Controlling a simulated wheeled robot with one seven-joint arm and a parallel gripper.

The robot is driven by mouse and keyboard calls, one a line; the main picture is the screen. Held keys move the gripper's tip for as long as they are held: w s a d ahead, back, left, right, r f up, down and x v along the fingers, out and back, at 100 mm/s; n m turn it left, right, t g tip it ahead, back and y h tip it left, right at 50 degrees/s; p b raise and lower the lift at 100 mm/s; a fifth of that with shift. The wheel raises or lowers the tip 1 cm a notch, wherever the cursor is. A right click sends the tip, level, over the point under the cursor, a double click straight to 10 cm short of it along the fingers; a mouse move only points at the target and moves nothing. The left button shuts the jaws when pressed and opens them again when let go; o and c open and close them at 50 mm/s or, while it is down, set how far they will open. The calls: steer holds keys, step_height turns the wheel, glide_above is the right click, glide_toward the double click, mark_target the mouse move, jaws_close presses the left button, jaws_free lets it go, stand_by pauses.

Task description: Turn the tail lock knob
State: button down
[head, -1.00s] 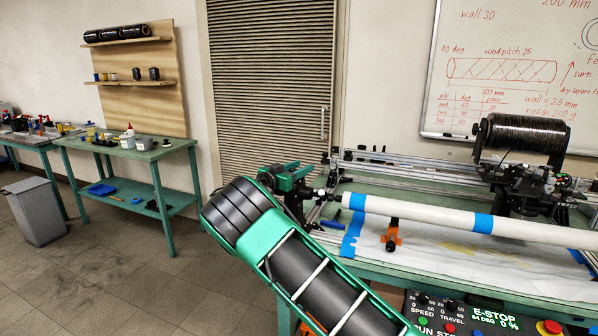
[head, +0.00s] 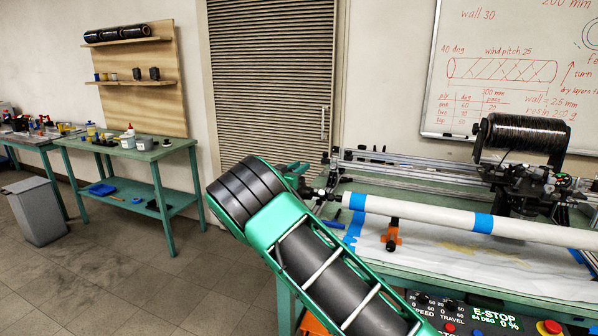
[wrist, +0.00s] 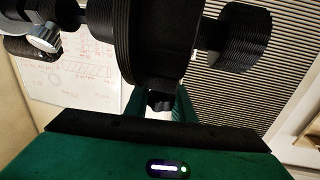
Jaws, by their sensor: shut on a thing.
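The green tailstock (head: 297,170) stands at the left end of the winder in the head view, partly hidden by my arm. In the wrist view, a small black lobed knob (wrist: 160,101), which looks like the tail lock knob, sits just beyond the dark edge of my gripper body. My gripper (wrist: 160,106) is shut on this knob; green strips show on both sides of it, but the finger contact is dark and unclear. A big black ribbed disc (wrist: 150,45) and a ribbed black handwheel (wrist: 245,45) sit above it. The head view hides my gripper behind the arm.
The white mandrel (head: 420,211) with blue tape runs right from the tailstock. A silver-ended knob (wrist: 45,38) is at upper left in the wrist view. The floor (head: 150,275) at left is clear.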

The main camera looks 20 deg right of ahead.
mark_target(292, 169)
steer(key=n+t+y, duration=0.1)
steer(key=y, duration=0.1)
steer(key=n+t+y, duration=0.1)
steer(key=n+y, duration=0.1)
steer(key=a+n+t+y, duration=0.1)
steer(key=shift+w+a+t+y, duration=0.1)
steer(key=shift+w+t+y, duration=0.3)
steer(key=n+y, duration=0.1)
steer(key=y, duration=0.1)
steer(key=a+n+t+y, duration=0.1)
steer(key=n+y, duration=0.1)
steer(key=shift+w+r, duration=0.1)
steer(key=shift+w, duration=0.05)
steer(key=shift+a+n+g+y, duration=0.15)
steer(key=shift+a+n+y, duration=0.15)
steer(key=shift+n+y, duration=1)
steer(key=shift+a+n+g+y, duration=0.1)
steer(key=shift+a+n+y, duration=0.2)
steer(key=shift+n+y, duration=1)
steer(key=shift+a+n+g+y, duration=0.15)
steer(key=shift+a+n+y, duration=0.25)
steer(key=shift+y, duration=1.7)
steer(key=shift+n+y, duration=0.5)
steer(key=shift+y, duration=0.1)
steer(key=c, duration=1.5)
jaws_free()
steer(key=shift+a, duration=0.1)
steer(key=shift+s, duration=0.2)
